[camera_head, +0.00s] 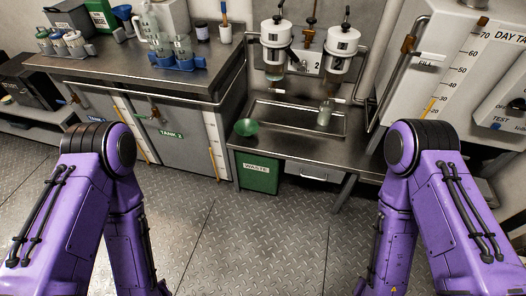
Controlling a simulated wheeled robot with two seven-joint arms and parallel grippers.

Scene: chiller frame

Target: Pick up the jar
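A clear glass jar (325,112) stands on the right part of the metal tray, below the right-hand white canister. It looks upright. Both of my purple arms come in from the sides and bend downward at the elbows. Their lower parts run out of the bottom of the view, so neither gripper shows. Both visible arm parts are well in front of the jar and apart from it.
A green waste bin (259,174) is below. A higher counter (110,72) with bottles is left. The diamond-plate floor (250,240) is clear.

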